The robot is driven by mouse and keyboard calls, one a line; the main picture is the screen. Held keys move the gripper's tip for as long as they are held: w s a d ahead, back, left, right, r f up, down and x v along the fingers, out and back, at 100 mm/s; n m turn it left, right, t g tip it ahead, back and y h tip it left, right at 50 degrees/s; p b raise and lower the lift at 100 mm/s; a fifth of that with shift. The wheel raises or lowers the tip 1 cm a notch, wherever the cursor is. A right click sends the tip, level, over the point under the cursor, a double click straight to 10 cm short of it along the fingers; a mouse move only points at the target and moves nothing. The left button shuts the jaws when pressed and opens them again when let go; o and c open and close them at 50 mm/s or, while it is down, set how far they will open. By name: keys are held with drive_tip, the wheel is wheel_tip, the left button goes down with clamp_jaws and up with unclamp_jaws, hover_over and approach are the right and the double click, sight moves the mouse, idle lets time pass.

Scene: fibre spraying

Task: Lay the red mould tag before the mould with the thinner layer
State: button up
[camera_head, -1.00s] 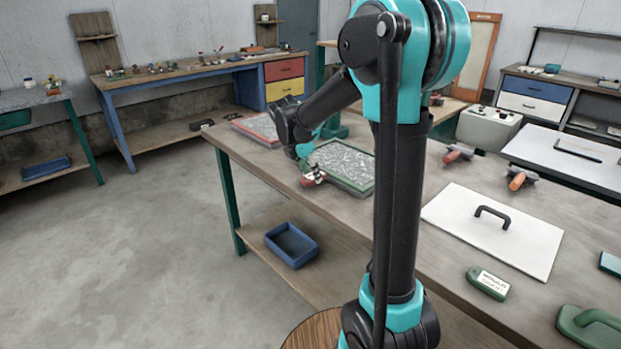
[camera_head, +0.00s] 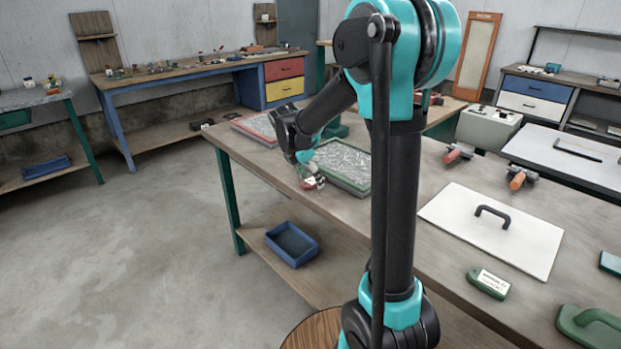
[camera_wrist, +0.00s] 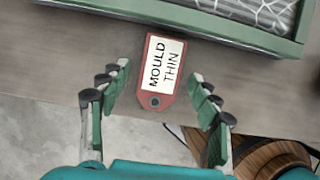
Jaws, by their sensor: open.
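The red mould tag (camera_wrist: 162,70), with a white label reading "MOULD THIN", lies between the spread fingers of my gripper (camera_wrist: 158,98) in the wrist view, with a gap on each side. Its holed end is near the table's front edge. The green-framed mould (camera_wrist: 262,38) with a pale fibre layer is just beyond the tag. In the head view my gripper (camera_head: 313,182) is low at the table's front edge, before this mould (camera_head: 346,163). The red-framed mould (camera_head: 250,126) lies farther left, partly behind my arm. Which layer is thinner I cannot tell.
A white lid with a black handle (camera_head: 520,240), a green labelled tag (camera_head: 488,283) and two orange-ended tools (camera_head: 458,153) are on the table (camera_head: 420,190) to the right. A blue bin (camera_head: 291,243) stands on the lower shelf.

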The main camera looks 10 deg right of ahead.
drive_tip(key=v, duration=1.2)
drive_tip(key=shift+r, duration=0.15)
